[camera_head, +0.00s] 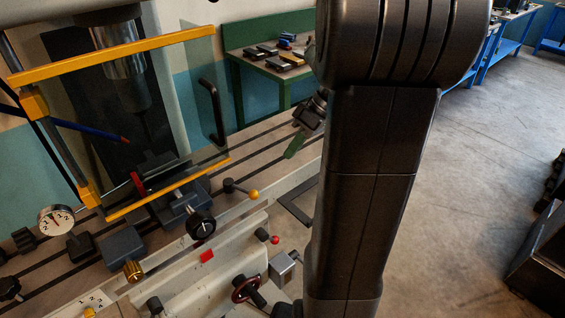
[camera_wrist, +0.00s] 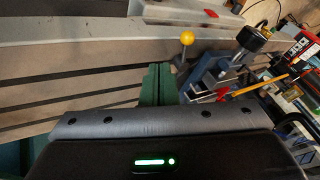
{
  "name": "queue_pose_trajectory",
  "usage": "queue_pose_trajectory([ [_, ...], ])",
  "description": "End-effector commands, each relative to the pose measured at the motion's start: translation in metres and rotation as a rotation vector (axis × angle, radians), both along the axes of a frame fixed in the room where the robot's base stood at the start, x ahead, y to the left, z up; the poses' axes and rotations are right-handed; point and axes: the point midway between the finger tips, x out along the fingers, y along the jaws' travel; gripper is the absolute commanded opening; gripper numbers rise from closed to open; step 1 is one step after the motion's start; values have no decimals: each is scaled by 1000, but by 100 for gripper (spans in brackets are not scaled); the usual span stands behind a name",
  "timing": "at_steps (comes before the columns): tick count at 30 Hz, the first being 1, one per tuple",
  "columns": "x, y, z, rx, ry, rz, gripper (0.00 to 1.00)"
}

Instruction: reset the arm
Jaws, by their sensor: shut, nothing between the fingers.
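My gripper (camera_head: 293,147) hangs over the right end of the slotted machine table (camera_head: 262,143) in the head view, partly hidden by my arm. Its green fingers are together and empty in the wrist view (camera_wrist: 158,84). They point toward the table's front side, where a yellow ball handle (camera_wrist: 187,38) stands just beyond them. The fingers appear apart from everything around them. My dark arm link fills the middle right of the head view and hides what is behind it.
A dial gauge (camera_head: 56,219) stands at left. A green bench (camera_head: 262,62) holds small items behind. Grey floor (camera_head: 465,190) is open at right.

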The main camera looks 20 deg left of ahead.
Motion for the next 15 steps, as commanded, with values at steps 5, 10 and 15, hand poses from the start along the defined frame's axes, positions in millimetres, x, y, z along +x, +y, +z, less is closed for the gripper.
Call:
queue_pose_trajectory([
  [5,6,-10,17,1,-1,-1,0],
  [10,7,-12,22,1,-1,0,0],
  [15,7,-12,22,0,0,1,0],
])
